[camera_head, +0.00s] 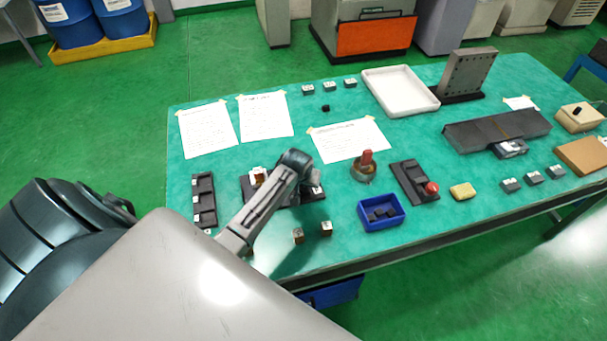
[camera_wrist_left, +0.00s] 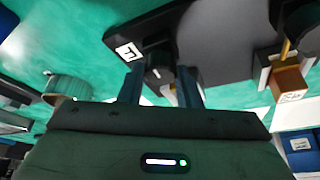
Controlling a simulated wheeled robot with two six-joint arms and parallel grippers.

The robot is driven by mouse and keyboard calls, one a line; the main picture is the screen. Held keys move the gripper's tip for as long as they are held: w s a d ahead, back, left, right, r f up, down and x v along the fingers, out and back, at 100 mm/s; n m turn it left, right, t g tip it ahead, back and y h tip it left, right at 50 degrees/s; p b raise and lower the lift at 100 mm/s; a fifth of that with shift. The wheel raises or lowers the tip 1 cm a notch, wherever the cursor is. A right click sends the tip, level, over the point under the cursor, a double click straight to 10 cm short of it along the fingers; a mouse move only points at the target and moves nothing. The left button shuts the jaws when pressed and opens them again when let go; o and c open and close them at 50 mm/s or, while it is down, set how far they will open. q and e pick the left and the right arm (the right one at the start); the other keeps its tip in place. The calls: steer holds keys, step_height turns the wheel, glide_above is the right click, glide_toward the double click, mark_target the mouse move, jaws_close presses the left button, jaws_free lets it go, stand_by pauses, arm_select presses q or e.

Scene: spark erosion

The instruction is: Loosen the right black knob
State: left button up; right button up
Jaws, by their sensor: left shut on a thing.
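My left gripper (camera_wrist_left: 161,88) shows from behind in the left wrist view, with its two dark fingers on either side of a black knob (camera_wrist_left: 158,74). The knob carries a small white mark and sits at the edge of a dark fixture (camera_wrist_left: 215,40) with a white label beside it. In the head view my left arm reaches over the dark fixture (camera_head: 250,194) on the green table mat and covers its middle. The fingers and knob are hidden there. I cannot tell the knob's turn angle. My right gripper is in neither view.
A copper-coloured block (camera_wrist_left: 290,83) stands close right of the fixture in the wrist view. In the head view a dark tray (camera_head: 203,190) is left of the fixture. Two small blocks (camera_head: 326,228) lie in front, and a blue bin (camera_head: 367,220) is to the right.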

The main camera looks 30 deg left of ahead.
arm_select(q)
steer(key=shift+n, duration=0.4)
steer(key=o, duration=1)
steer(key=shift+c, duration=0.2)
steer(key=shift+r, duration=0.15)
